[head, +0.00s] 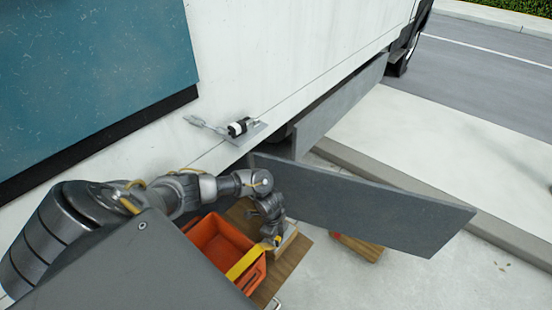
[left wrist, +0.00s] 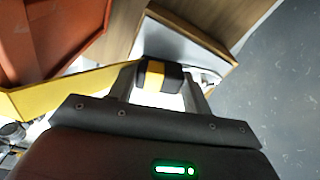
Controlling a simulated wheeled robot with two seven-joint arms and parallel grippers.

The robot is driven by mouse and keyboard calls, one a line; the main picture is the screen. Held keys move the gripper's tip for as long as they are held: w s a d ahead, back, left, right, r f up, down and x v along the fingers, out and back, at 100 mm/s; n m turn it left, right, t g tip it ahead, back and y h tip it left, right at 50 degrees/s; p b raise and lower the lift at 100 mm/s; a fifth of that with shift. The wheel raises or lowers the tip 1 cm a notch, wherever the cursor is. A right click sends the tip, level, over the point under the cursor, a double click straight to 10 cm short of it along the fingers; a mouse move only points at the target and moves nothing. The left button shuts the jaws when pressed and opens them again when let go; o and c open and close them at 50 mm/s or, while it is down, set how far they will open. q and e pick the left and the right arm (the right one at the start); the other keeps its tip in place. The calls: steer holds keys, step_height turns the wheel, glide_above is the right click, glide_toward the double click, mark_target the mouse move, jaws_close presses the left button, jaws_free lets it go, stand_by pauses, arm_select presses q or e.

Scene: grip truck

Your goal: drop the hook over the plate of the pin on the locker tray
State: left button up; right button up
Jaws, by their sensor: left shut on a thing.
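My left gripper (head: 272,238) is low beside the orange bin, over the wooden tray (head: 290,262) of the open locker. In the left wrist view its fingers (left wrist: 160,82) are shut on a black grip with a yellow band (left wrist: 153,75), which I take to be the hook's holding part. The metal hook itself I cannot make out clearly. A pale metal surface (left wrist: 183,42) lies just past the grip. The pin and its plate I cannot tell apart. My right gripper is out of view.
The orange bin (head: 212,236) stands left of the gripper. A large grey door panel (head: 370,203) sticks out to the right of the arm. The white truck side (head: 260,60) rises behind, with a black and white latch (head: 238,128) on it. Open pavement lies at right.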

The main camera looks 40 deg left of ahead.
arm_select(q)
steer(key=shift+f, duration=0.3)
stand_by(0.5)
steer(key=o, duration=1.1)
